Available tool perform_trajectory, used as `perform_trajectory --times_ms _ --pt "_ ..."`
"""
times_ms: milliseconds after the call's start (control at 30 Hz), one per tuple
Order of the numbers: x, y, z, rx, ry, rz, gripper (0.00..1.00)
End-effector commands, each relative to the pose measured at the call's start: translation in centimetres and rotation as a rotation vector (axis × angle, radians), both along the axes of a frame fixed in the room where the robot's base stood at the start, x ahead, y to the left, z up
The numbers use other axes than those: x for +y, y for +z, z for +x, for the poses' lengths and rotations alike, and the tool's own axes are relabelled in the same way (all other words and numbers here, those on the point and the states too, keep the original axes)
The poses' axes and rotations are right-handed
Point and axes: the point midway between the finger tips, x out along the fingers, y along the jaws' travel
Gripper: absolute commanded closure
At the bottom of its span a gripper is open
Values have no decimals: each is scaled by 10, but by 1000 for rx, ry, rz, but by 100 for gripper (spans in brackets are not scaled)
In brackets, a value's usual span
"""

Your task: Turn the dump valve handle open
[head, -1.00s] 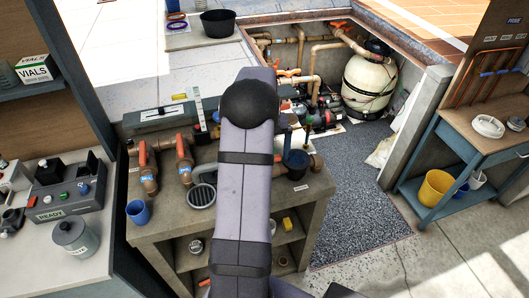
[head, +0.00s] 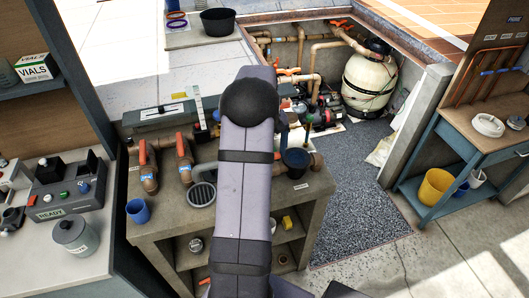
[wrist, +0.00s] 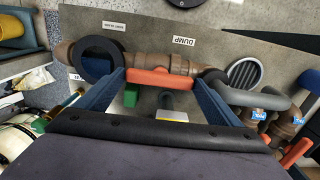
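The dump valve handle (wrist: 148,77) is an orange-red lever in the wrist view. It lies roughly along the brown pipe (wrist: 150,60), beside the DUMP label (wrist: 184,41). My gripper (wrist: 160,76) has its two blue fingers spread, one towards each end of the handle. The handle shows in the gap between them, nearer the left fingertip. A clear gap shows at the right finger, so the handle is not clamped. Whether the left fingertip touches it I cannot tell. In the head view my arm hides the handle and most of the gripper.
A dark round cup (wrist: 98,58) stands by the left finger; a round drain grate (wrist: 246,74) lies to the right. Other red-handled valves (head: 146,160) stand left of my arm on the bench. A blue cup (head: 138,211) is near the bench's left edge.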

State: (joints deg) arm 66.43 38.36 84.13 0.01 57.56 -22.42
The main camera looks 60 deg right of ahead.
Motion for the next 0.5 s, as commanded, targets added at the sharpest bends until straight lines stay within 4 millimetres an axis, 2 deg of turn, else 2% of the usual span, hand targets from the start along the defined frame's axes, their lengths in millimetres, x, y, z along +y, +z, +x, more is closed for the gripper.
perform_trajectory --times_ms 333,500 --pt "0 2 0 -1 -1 -2 0" --pt "-1 14 1 -2 -1 -5 0"
